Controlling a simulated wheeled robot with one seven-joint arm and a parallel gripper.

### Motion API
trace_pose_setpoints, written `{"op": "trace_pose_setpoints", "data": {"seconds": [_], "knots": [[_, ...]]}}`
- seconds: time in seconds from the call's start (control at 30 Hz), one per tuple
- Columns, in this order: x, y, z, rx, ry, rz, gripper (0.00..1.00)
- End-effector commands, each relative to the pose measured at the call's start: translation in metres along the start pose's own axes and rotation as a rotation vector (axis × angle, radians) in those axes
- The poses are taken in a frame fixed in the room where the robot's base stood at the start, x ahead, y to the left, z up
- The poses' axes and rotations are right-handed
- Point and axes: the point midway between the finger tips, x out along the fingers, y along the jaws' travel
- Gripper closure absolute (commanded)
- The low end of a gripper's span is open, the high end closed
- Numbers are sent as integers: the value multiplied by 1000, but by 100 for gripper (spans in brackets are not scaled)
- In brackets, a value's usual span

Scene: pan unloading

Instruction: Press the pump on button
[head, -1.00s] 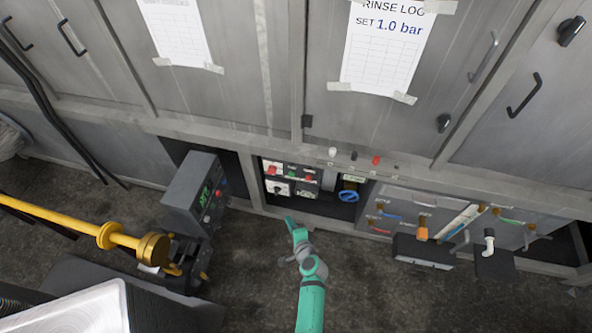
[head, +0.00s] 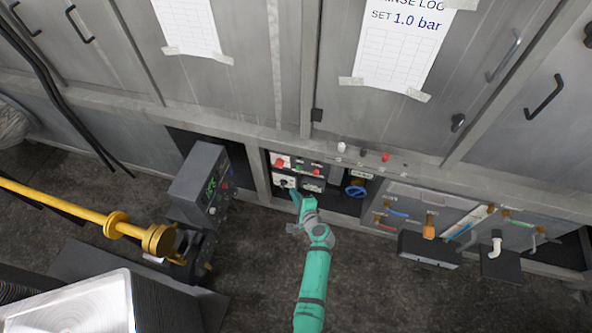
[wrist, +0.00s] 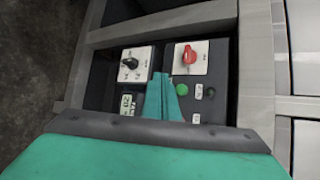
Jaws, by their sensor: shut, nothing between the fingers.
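The control panel (head: 296,174) sits in a recess below the cabinet doors. It carries a green button (head: 299,168), which also shows in the wrist view (wrist: 182,89). I cannot read its label, so I cannot confirm it is the pump on button. A red knob (wrist: 188,56) and a black knob (wrist: 130,63) sit on white plates, with a small display (wrist: 127,103) on the panel. My gripper (head: 295,191) is shut and empty in front of the panel. In the wrist view its fingertips (wrist: 160,78) appear just left of the green button; I cannot tell whether they touch the panel.
The recess has a metal frame (wrist: 255,80) around it. A blue round handwheel (head: 356,191) is right of the panel. A grey box with a green display (head: 199,184) and a yellow pipe (head: 75,210) stand to the left. A rinse log sheet (head: 398,45) hangs above.

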Motion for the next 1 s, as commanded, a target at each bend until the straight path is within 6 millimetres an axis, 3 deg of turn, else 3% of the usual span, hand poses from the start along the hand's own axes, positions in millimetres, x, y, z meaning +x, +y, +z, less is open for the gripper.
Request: {"op": "trace_pose_setpoints", "data": {"seconds": [0.5,0.73,1.0], "knots": [[47,-31,-22,-7,-12,3,100],[51,-38,-37,-1,0,-1,100],[54,-38,-32,-5,-7,2,100]]}}
